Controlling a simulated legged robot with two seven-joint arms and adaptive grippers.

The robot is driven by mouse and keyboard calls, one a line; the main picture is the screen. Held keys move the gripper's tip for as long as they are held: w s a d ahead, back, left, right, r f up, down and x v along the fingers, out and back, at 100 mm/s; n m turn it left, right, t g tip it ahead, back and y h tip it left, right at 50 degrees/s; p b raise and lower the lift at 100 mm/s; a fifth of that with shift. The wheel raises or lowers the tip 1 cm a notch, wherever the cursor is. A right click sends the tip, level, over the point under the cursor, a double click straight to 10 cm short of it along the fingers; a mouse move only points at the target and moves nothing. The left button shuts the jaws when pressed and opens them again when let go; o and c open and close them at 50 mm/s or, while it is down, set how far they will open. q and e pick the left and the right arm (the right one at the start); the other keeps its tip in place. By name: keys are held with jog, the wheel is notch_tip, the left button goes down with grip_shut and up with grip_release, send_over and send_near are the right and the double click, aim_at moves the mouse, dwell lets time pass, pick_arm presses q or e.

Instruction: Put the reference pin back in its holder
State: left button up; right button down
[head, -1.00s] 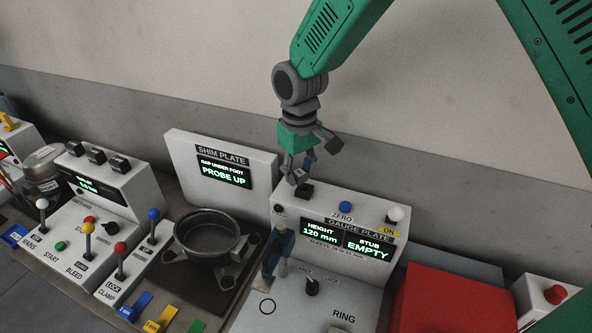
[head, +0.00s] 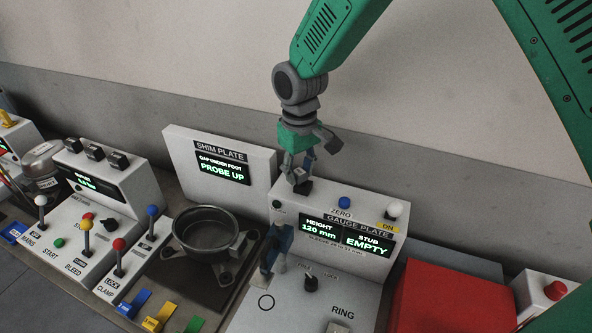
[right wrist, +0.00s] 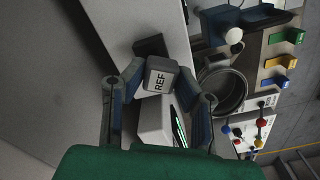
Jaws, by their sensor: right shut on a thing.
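The reference pin (right wrist: 161,76) shows in the right wrist view as a grey head marked REF, between the two fingertips. My right gripper (head: 299,178) is shut on it, and it also shows in the right wrist view (right wrist: 158,84). In the head view the gripper points down at a small black holder (head: 304,187) on top of the gauge plate's housing, at its left end. A dark block, likely the same holder, shows just beyond the pin in the right wrist view (right wrist: 150,45). The pin's lower end is hidden, so I cannot tell whether it is seated. My left gripper is not in view.
The gauge plate display (head: 345,238) reads height 120 mm and stub empty. A blue probe (head: 277,245) stands on its left side. A blue button (head: 344,203) and a white knob (head: 396,209) rise right of the holder. The shim plate panel (head: 258,158) stands to the left.

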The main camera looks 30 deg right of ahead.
jog(key=shift+d+r, duration=0.2)
jog(key=shift+d, duration=0.1)
jog(key=shift+a, duration=0.35)
jog(key=shift+d+r, duration=0.1)
jog(key=shift+d, duration=0.05)
jog(key=shift+d, duration=0.6)
jog(key=shift+a, duration=0.35)
jog(key=shift+d, duration=0.2)
dwell(0.3)
jog(key=shift+f+b, duration=0.3)
jog(key=shift+f, duration=0.8)
